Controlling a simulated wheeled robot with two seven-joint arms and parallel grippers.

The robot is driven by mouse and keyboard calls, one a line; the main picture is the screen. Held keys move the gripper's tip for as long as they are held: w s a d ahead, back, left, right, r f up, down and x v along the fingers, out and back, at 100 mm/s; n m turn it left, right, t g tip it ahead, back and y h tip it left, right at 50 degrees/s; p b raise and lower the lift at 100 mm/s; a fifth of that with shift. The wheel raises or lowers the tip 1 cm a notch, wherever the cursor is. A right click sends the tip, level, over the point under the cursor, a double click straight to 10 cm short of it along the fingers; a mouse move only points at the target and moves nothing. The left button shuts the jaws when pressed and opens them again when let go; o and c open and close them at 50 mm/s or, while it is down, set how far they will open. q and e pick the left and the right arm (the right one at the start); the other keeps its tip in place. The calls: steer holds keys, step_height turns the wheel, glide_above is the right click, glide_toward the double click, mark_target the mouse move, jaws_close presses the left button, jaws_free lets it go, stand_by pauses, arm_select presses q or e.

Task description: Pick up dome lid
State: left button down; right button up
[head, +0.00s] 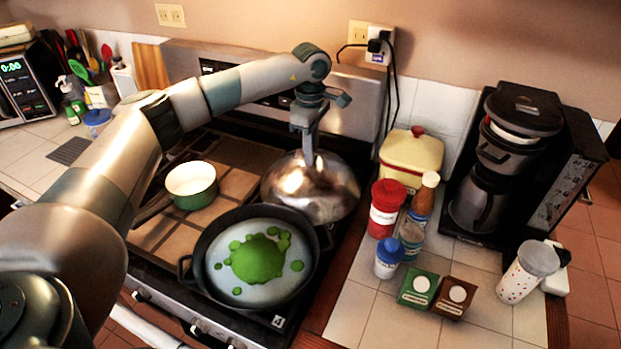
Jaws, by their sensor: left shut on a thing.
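The dome lid (322,192) is a shiny silver metal dome at the back right of the stove. My left arm reaches in from the left and over the stove, and my left gripper (309,155) points down at the top of the lid. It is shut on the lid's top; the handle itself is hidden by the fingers. I cannot tell whether the lid's rim touches the stove. My right gripper is not in view.
A dark pan (212,238) with green food stands in front of the lid. A green pot (191,184) is to its left. Right of the lid are a cream container (411,158), a red jar (384,208), small boxes (418,289) and a coffee maker (487,200).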

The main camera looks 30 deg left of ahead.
arm_select(q)
steer(key=shift+s+f, duration=0.15)
steer(key=shift+f, duration=0.15)
stand_by(0.6)
steer(key=shift+w+r+p, duration=0.2)
steer(key=shift+r+p, duration=0.25)
steer(key=shift+r, duration=0.3)
step_height(320, 180, up, 6)
steer(key=shift+f+p, duration=0.15)
steer(key=shift+p, duration=0.95)
steer(key=s+b, duration=0.3)
steer(key=s, duration=1.5)
steer(key=shift+d, duration=0.45)
